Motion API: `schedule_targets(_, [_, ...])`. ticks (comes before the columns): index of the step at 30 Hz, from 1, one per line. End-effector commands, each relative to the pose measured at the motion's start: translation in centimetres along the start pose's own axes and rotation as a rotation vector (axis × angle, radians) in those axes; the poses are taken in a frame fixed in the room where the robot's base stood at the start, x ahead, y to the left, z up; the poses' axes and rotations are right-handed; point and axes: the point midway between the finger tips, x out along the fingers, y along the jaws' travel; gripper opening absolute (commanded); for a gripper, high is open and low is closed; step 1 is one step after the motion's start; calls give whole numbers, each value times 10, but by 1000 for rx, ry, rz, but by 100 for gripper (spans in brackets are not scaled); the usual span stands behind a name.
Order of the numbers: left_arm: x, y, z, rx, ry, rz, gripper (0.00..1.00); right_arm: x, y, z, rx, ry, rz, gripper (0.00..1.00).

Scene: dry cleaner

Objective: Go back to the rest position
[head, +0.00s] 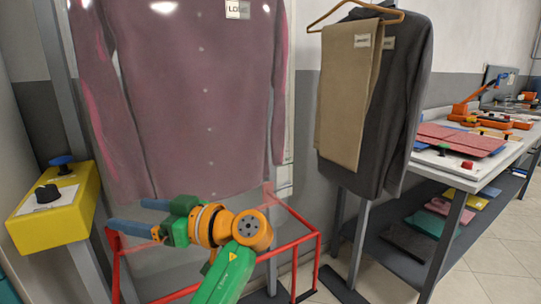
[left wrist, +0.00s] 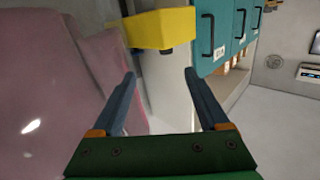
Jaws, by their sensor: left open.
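My left gripper (head: 138,216) is in front of the lower part of a pink shirt in the head view, its fingers pointing left. In the left wrist view the two blue fingers of the left gripper (left wrist: 160,85) stand wide apart with nothing between them. The pink shirt (head: 205,90) hangs upright, and it also shows at the left of the left wrist view (left wrist: 50,95). My right gripper is not in view.
A yellow control box (head: 62,215) with knobs stands left of the gripper. A red frame (head: 300,220) stands below the shirt. Dark and tan garments (head: 350,90) hang to the right. A worktable (head: 470,170) with red cloths is at the far right, beside open floor.

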Motion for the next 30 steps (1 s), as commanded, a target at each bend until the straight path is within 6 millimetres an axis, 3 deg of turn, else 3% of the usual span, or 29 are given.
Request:
schedule_targets(8, [15,11,82,186,-175,120,78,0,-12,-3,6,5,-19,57])
schedule_targets(11, [19,12,126,280,-265,189,78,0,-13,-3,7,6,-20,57])
schedule_targets(15, [18,1,201,431,-418,319,78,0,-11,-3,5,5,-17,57])
schedule_targets(19, [8,-29,283,594,-586,492,78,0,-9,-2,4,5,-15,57])
schedule_targets(22, [-8,-61,332,697,-695,641,78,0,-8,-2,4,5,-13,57])
schedule_targets(25, [-25,-92,362,768,-767,771,78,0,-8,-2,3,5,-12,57])
schedule_targets(30, [-54,-136,385,849,-842,962,78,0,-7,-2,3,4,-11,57])
